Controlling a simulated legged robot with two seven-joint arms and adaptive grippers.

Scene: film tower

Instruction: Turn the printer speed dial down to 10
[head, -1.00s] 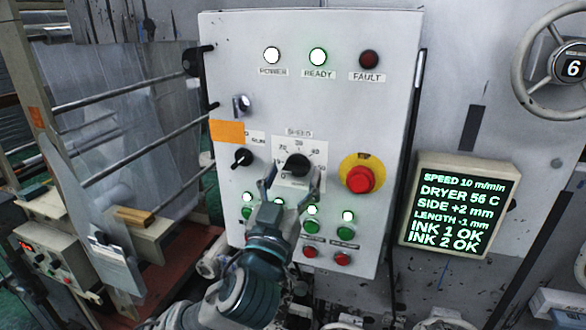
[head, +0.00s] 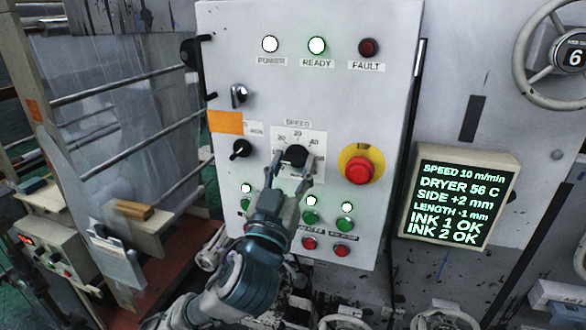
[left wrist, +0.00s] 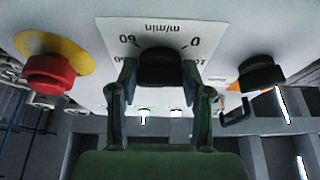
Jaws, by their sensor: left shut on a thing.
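The speed dial (head: 296,155) is a black knob on a white scale plate (head: 313,141) in the middle of the grey control panel. Its pointer is hard to make out. My left gripper (head: 292,165) comes from below with a finger on each side of the knob and is shut on it. In the left wrist view the dial (left wrist: 160,67) sits between the fingertips, with 60 and 0 on the inverted scale beside it. The display (head: 460,200) at the right reads SPEED 10 m/min. My right gripper is out of view.
A red emergency button (head: 358,170) on a yellow ring is close right of the dial. A black selector switch (head: 241,149) is to its left. Lit green and red buttons (head: 310,218) lie below, near my arm. The POWER (head: 270,44) and READY lamps are lit; FAULT is dark.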

